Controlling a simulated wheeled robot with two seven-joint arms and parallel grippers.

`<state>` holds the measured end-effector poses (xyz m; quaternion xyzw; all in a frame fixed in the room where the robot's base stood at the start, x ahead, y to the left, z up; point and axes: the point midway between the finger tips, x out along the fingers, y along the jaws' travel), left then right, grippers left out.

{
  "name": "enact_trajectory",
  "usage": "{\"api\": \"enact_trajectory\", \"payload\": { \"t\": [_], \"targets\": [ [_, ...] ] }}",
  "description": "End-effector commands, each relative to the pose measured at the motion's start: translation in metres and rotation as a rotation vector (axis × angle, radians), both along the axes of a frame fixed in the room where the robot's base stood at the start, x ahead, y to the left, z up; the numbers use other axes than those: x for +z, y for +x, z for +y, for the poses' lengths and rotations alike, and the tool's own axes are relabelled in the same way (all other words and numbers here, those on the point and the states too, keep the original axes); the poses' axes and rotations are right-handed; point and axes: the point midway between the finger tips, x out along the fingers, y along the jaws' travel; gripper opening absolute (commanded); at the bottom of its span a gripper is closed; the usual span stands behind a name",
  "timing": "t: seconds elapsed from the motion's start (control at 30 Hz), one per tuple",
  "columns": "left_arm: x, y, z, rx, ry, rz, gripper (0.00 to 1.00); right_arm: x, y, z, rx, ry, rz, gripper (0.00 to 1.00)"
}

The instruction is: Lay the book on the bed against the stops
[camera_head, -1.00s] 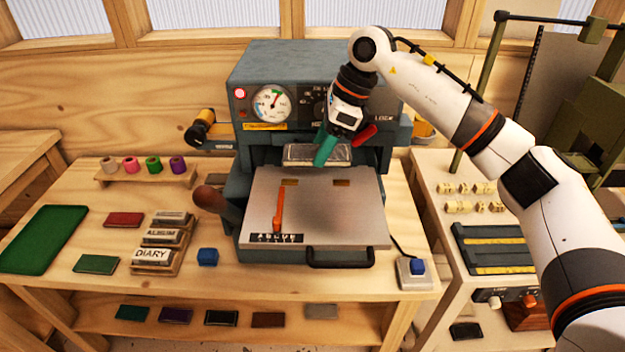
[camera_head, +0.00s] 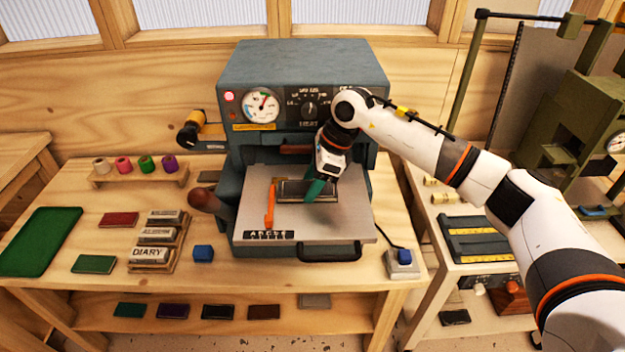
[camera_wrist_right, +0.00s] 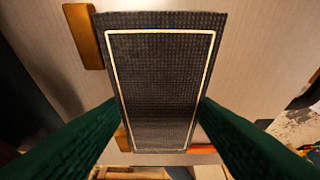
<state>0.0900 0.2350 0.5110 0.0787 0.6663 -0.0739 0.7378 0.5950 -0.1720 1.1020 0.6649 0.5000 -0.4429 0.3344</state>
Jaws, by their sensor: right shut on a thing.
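The book (camera_wrist_right: 160,85) is dark with a textured cover and a thin pale gold border. In the right wrist view it lies between the two green fingers of my right gripper (camera_wrist_right: 160,120), which is shut on it. In the head view the book (camera_head: 292,190) is low over the grey bed (camera_head: 330,225) of the press, partly hidden by my right gripper (camera_head: 314,188). A brass stop (camera_wrist_right: 83,35) shows close beside the book's upper left edge. I cannot tell if the book touches the bed or the stops. My left gripper is out of view.
An orange bar (camera_head: 270,207) lies on the bed left of the book. The press body (camera_head: 300,65) stands behind. Left on the table are a type rack (camera_head: 160,240), a green tray (camera_head: 42,240) and small books. A blue button (camera_head: 404,256) is at the right.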

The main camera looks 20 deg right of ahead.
Motion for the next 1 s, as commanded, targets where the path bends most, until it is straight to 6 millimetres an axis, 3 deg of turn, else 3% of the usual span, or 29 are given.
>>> {"api": "enact_trajectory", "payload": {
  "t": [0.03,0.07,0.2,0.53,0.6,1.0],
  "targets": [
    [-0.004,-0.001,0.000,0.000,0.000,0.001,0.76,-0.003,0.000,0.000,0.000,0.000,0.000,0.30],
    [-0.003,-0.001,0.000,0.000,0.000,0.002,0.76,-0.002,0.000,0.000,0.000,0.000,0.000,0.57],
    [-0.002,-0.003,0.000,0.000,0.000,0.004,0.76,-0.001,0.000,0.000,0.000,0.000,0.001,0.76],
    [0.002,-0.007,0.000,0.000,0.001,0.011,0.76,0.003,0.000,0.000,0.000,0.000,0.001,0.76],
    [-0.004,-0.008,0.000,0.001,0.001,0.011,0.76,0.007,0.000,-0.003,0.000,0.001,-0.001,0.76],
    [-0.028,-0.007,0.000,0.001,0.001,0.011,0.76,0.082,-0.009,-0.033,-0.002,0.001,-0.004,0.76]
  ]
}}
